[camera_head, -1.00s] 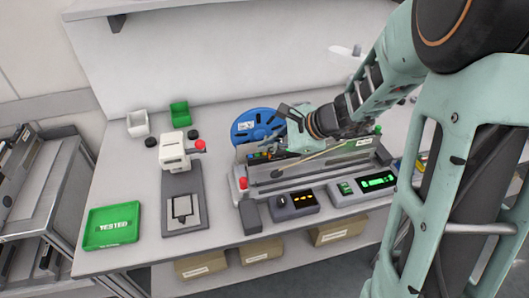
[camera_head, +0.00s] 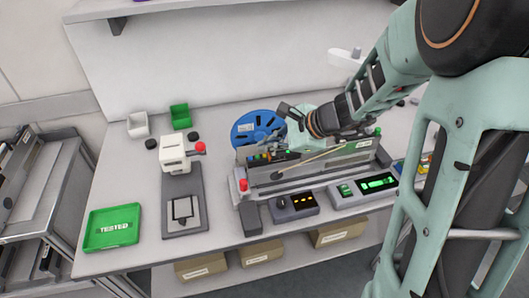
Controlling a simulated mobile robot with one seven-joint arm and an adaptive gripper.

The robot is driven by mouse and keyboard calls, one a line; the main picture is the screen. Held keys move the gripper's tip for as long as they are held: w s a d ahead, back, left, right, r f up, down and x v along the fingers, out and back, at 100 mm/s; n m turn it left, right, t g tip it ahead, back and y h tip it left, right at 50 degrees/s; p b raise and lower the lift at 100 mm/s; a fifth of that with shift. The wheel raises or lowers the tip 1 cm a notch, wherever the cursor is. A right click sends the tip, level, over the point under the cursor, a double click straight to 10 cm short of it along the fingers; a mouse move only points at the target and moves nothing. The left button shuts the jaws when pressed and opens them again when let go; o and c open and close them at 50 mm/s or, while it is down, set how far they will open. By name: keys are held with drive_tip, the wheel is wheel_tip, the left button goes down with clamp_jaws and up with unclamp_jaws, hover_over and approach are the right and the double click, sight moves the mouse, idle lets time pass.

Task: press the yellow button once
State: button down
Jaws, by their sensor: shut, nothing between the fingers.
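My gripper (camera_head: 290,112) is shut and empty. It hangs above the grey feeder machine (camera_head: 315,177) at the middle of the table, in front of the blue reel (camera_head: 257,127). A small dark panel (camera_head: 262,158) with coloured spots, some of them yellowish, shows on the machine below and to the left of the gripper. The spots are too small for me to tell which one is the yellow button. The gripper is apart from this panel. My wrist hides part of the machine's back.
A red knob (camera_head: 243,185) stands at the machine's left end. A white press (camera_head: 175,153) and a green tray (camera_head: 112,227) are at left. Bare table lies between press and machine.

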sight(267, 157)
drive_tip(key=shift+r, duration=0.1)
wheel_tip(267, 157, up, 5)
drive_tip(key=p, duration=0.4)
idle(0.3)
idle(0.7)
